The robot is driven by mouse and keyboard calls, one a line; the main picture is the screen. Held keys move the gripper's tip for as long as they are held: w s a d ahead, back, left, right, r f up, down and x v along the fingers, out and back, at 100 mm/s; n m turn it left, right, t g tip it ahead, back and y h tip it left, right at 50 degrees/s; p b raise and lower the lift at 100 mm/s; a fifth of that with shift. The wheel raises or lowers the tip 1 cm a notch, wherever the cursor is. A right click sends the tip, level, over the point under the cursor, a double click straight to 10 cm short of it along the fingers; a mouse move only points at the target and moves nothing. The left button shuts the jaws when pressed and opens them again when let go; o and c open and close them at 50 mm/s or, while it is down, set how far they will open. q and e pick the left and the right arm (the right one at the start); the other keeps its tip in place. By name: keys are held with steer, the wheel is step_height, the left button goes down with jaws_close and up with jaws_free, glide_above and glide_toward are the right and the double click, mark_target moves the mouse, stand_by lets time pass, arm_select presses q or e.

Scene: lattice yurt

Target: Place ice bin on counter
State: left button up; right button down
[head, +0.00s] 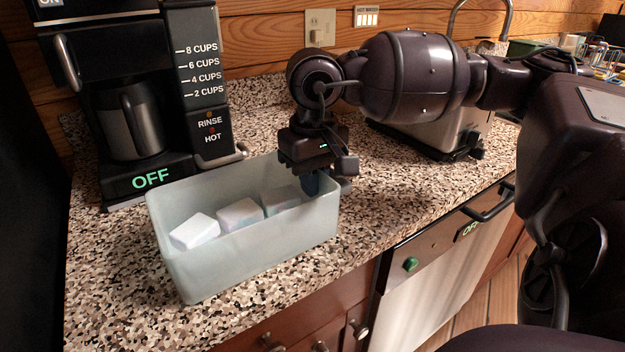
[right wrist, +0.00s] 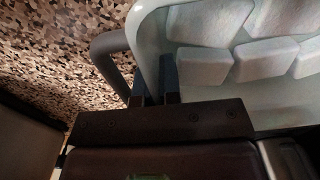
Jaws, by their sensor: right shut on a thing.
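The ice bin (head: 240,262) is a pale translucent open box with several white ice blocks in it. It sits on the speckled counter (head: 125,290) in front of the coffee maker, near the counter's front edge. My right gripper (head: 312,186) comes down at the bin's right end and is shut on its wall. In the right wrist view the bin's rim (right wrist: 143,35) runs into the fingers (right wrist: 158,92), with ice blocks beside it. The fingertips are partly hidden by the gripper body. My left gripper is not in view.
A coffee maker (head: 200,85) with a metal carafe (head: 130,120) stands behind the bin. A metal appliance (head: 440,130) stands on the counter behind my right arm. A dishwasher (head: 430,285) is below the counter. Free counter lies left of the bin and to its right.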

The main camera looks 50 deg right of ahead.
steer(key=shift+f, duration=0.1)
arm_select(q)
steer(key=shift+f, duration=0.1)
arm_select(e)
steer(key=c, duration=1.3)
jaws_free()
steer(key=shift+r, duration=0.5)
arm_select(q)
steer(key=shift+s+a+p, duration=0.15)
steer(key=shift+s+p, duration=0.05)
steer(key=shift+p, duration=0.45)
arm_select(e)
step_height(320, 180, up, 11)
steer(key=shift+r, duration=0.2)
